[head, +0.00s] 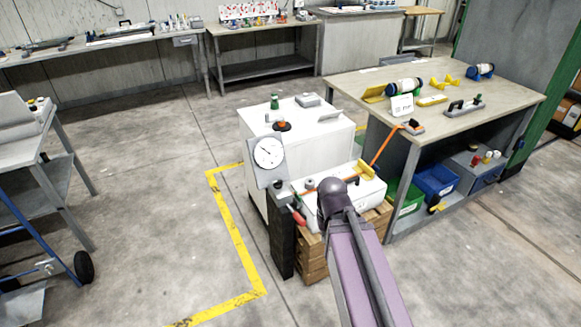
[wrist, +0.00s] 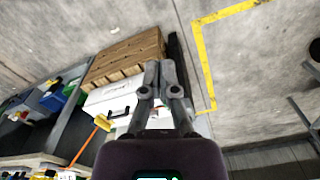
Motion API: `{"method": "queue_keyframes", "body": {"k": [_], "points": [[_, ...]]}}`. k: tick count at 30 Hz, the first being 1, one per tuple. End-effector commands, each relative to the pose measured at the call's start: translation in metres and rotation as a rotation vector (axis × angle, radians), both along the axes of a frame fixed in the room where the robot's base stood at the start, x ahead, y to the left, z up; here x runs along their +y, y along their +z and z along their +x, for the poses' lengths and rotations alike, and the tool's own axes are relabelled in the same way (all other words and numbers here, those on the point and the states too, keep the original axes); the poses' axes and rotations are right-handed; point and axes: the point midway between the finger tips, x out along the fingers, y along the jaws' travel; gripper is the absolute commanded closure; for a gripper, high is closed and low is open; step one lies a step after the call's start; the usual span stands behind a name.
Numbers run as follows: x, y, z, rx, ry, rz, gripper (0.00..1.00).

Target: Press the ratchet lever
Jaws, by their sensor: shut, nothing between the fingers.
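In the head view a white case (head: 350,197) lies on stacked wooden crates (head: 314,262), with an orange strap (head: 383,143) running to it from the workbench. A yellow piece (head: 366,170) sits at the strap's end on the case, and a red-handled part (head: 297,215) sticks out at its front left. I cannot tell for certain which part is the ratchet lever. In the wrist view my gripper (wrist: 165,68) is shut and empty, in front of the white case (wrist: 111,101) and wooden crate (wrist: 126,58). In the head view my arm hides the gripper and part of the case.
A dial gauge (head: 268,152) stands by a white cabinet (head: 310,130), close left of the case. A dark post (head: 281,240) rises beside the crates. The workbench (head: 455,115) with tools is to the right. The floor inside the yellow line (head: 236,245) is clear at left.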

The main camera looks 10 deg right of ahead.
Motion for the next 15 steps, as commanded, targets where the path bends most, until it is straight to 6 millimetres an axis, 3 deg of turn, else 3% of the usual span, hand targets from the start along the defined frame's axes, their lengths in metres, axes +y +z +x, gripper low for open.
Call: {"method": "queue_keyframes", "body": {"k": [8, 15], "points": [[0.001, -0.015, 0.023, -0.039, 0.027, 0.035, 1.00], [0.003, -0.042, 0.072, -0.132, 0.086, 0.108, 1.00]]}}
